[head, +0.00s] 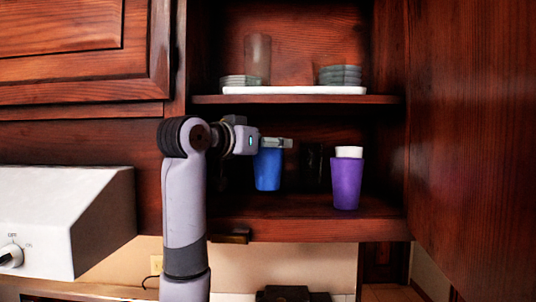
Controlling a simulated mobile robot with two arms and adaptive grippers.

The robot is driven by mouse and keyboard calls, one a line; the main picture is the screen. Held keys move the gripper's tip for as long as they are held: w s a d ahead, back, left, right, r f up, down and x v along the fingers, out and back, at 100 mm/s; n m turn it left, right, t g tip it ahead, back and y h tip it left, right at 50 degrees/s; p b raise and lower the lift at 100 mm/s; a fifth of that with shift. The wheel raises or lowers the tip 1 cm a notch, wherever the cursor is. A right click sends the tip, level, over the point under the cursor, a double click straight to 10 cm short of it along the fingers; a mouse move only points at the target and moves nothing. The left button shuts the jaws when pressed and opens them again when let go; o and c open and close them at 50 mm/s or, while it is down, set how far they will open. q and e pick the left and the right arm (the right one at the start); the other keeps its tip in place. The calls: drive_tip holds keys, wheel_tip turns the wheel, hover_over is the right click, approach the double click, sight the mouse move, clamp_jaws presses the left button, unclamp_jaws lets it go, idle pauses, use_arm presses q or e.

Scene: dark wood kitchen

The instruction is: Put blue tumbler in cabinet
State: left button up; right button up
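The blue tumbler (267,170) is upright inside the open cabinet, over the lower shelf (290,205). My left gripper (277,143) is at the tumbler's top and covers its rim. The gripper is seen from the side, so I cannot tell whether its fingers are closed on the tumbler. I also cannot tell whether the tumbler's base touches the shelf. My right gripper is not in view.
A dark cup (313,166) is between. The upper shelf (300,99) holds a glass (257,58) and stacked dishes. The open door (470,130) bounds the right.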

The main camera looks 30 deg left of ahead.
sight(268, 162)
use_arm(q)
drive_tip(key=shift+s+f, duration=0.1)
drive_tip(key=shift+f, duration=0.4)
wheel_tip(268, 162, down, 2)
drive_tip(key=shift+f+p, duration=0.1)
drive_tip(key=shift+p, duration=0.95)
drive_tip(key=shift+w+f, duration=0.2)
drive_tip(key=shift+f, duration=0.15)
drive_tip(key=shift+a, duration=0.1)
drive_tip(key=shift+f, duration=0.1)
drive_tip(key=shift+f, duration=0.1)
drive_tip(key=o, duration=1.3)
